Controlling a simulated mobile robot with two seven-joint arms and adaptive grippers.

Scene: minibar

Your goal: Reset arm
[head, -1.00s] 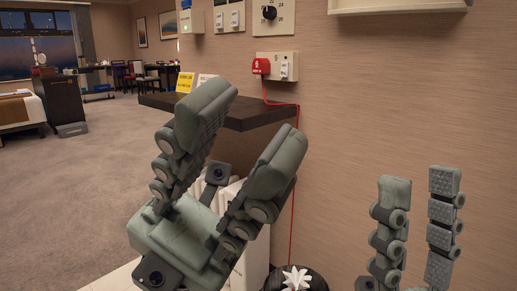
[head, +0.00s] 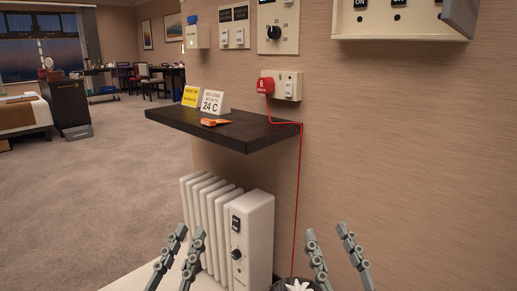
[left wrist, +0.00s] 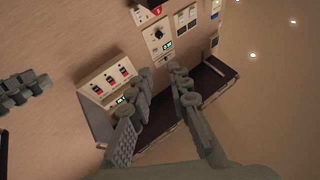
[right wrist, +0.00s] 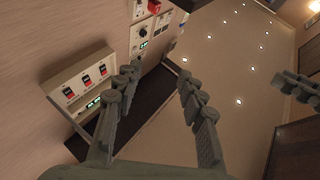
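My left gripper (head: 180,254) is low in the head view, in front of the white oil radiator. Its two fingers are apart with nothing between them, as the left wrist view (left wrist: 158,84) also shows. My right gripper (head: 336,250) is low and further right in the head view, in front of the bare wall. Its fingers are also apart and empty, as in the right wrist view (right wrist: 156,82). The palms of both grippers are cut off by the bottom edge of the head view.
A dark shelf (head: 260,137) on the wall holds a yellow sign (head: 190,97), a white 24 C card (head: 214,102) and an orange object (head: 215,122). A white radiator (head: 258,235) stands below. A red cord hangs from the red plug (head: 265,85). Carpet at left is open.

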